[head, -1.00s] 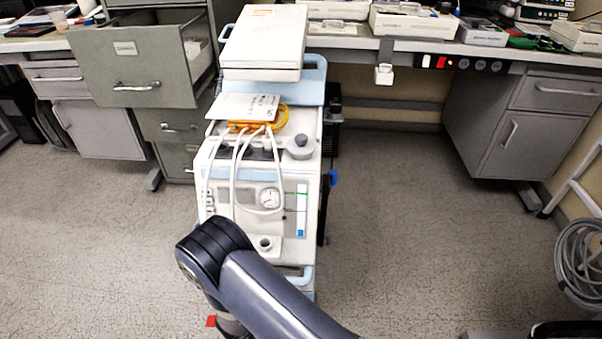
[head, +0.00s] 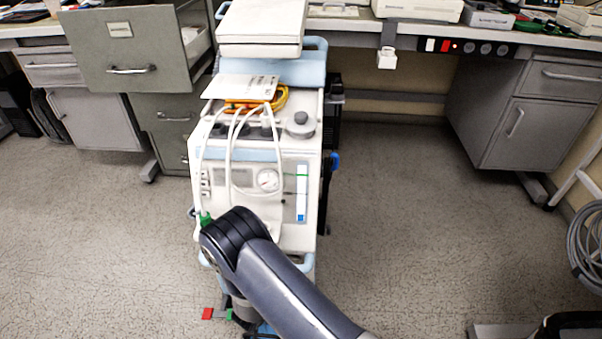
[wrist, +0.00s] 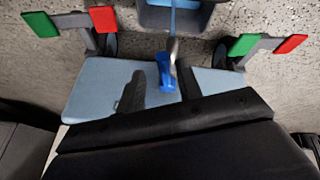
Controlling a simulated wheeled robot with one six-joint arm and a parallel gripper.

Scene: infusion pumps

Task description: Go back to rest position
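My gripper (wrist: 160,80) shows in the wrist view as two dark fingers standing apart, with nothing clearly held between them. It points down toward the light-blue base (wrist: 90,85) of the pump cart. A small blue part with a metal rod (wrist: 166,75) shows between and beyond the fingers; I cannot tell its distance. In the head view my arm (head: 285,285) bends in front of the white pump cart (head: 275,215). My fingers are hidden there, low by the cart's foot.
Red and green caster pedals (wrist: 103,19) flank the cart base, with others at right (wrist: 290,44). An open drawer (head: 125,55) stands left of the cart. A cable coil (head: 588,240) hangs at right. Floor (head: 420,220) right of the cart is clear.

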